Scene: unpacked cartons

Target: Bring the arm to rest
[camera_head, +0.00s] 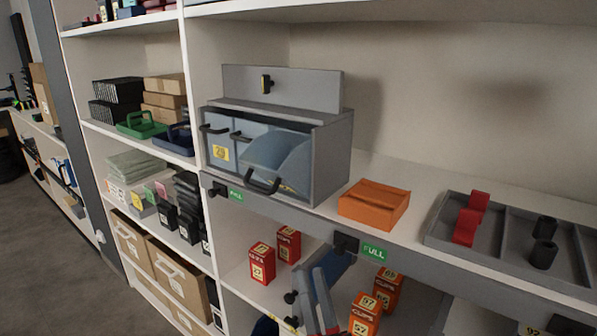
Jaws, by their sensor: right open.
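My right gripper (322,289) shows low in the middle of the head view, as blue-grey parts in front of the lower shelf, between red and orange cartons. It is open, and I see nothing held in it. Its lower part and arm are cut off by the bottom edge. My left gripper is not in view.
A grey bin cabinet (334,160) with one bin tilted open stands on the upper shelf. Right of it are an orange box (374,203) and a grey tray (436,226) with red and black parts. Red cartons (262,264) and orange cartons (365,315) stand below.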

